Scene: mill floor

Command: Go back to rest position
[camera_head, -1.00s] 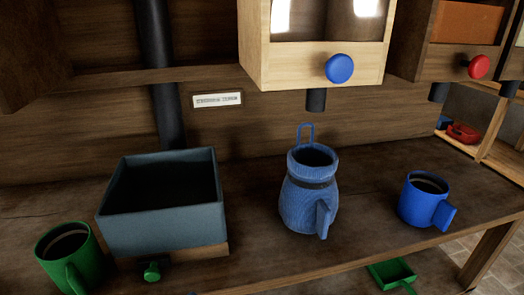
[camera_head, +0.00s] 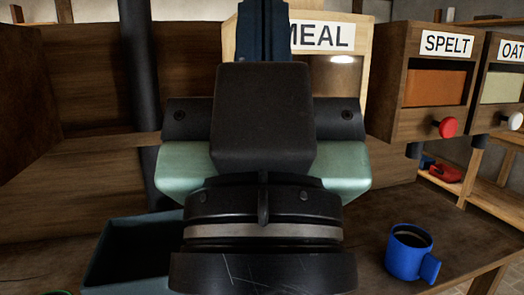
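My gripper (camera_head: 264,112) and wrist fill the middle of the head camera view, close to the camera. Dark blue upright parts (camera_head: 264,32) show at its top end and run off the upper edge; I cannot tell whether they are closed fingers. No held thing can be made out. The arm hides the middle of the bench, where the blue jug stood in the earlier view.
A blue mug (camera_head: 409,253) stands on the bench at right. A grey-blue open box (camera_head: 108,262) is at lower left, partly hidden. Behind are bins labelled MEAL (camera_head: 350,62), SPELT (camera_head: 424,122) and OAT (camera_head: 503,122). A dark vertical pipe (camera_head: 140,85) stands left of the arm.

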